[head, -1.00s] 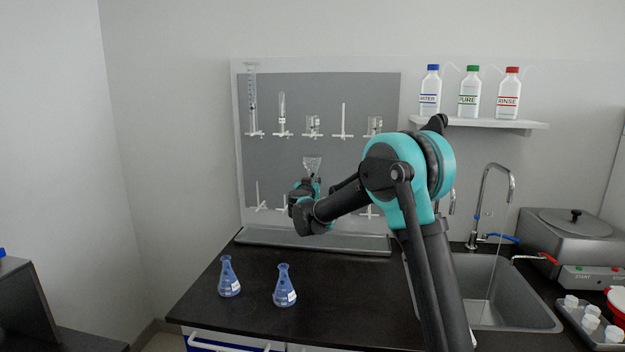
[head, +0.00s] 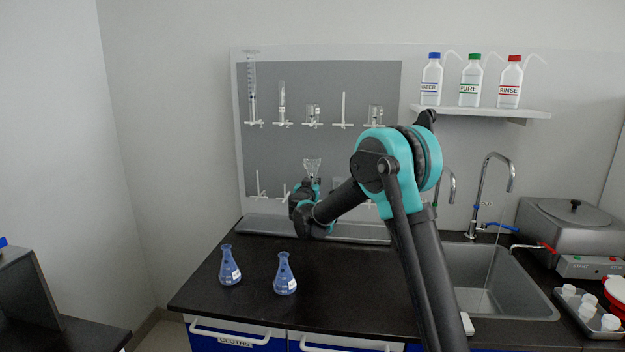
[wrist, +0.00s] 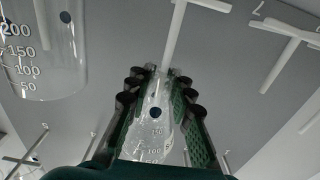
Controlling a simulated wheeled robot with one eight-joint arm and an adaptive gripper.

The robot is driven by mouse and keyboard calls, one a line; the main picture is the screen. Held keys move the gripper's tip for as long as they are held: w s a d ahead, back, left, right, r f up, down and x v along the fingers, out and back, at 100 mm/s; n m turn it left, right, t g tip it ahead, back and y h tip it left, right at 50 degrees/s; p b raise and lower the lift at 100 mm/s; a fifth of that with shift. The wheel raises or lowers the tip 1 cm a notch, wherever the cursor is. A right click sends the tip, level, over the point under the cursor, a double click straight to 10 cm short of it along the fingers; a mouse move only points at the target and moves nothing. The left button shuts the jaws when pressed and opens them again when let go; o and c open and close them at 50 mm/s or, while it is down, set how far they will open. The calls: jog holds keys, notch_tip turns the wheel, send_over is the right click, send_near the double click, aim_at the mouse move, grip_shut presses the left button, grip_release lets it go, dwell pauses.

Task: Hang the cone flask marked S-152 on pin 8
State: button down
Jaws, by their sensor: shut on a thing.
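My gripper (head: 311,186) is in front of the lower half of the grey drying board (head: 330,88), shut on a clear cone flask (head: 312,166). The flask's wide end points up in the head view. In the wrist view the flask (wrist: 153,140) sits between the two fingers (wrist: 158,95). It has graduation marks and a dark round spot; no S-152 marking is readable. A white pin with a crossbar (wrist: 178,40) rises just beyond the fingertips; I cannot tell whether the flask touches it. Lower-row pins behind my gripper are partly hidden.
A hanging graduated vessel (wrist: 45,50) is close at left in the wrist view; a bare pin (wrist: 285,50) is at right. Glassware hangs along the upper row. Two blue-filled flasks (head: 230,268) (head: 285,275) stand on the black counter (head: 345,285). The sink (head: 480,295) is at right.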

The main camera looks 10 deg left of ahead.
jog(key=shift+f, duration=2.6)
jog(key=c, duration=1.3)
grip_release()
jog(key=shift+o, duration=0.2)
jog(key=shift+s, duration=0.1)
jog(key=s, duration=1.2)
jog(key=shift+a, duration=0.2)
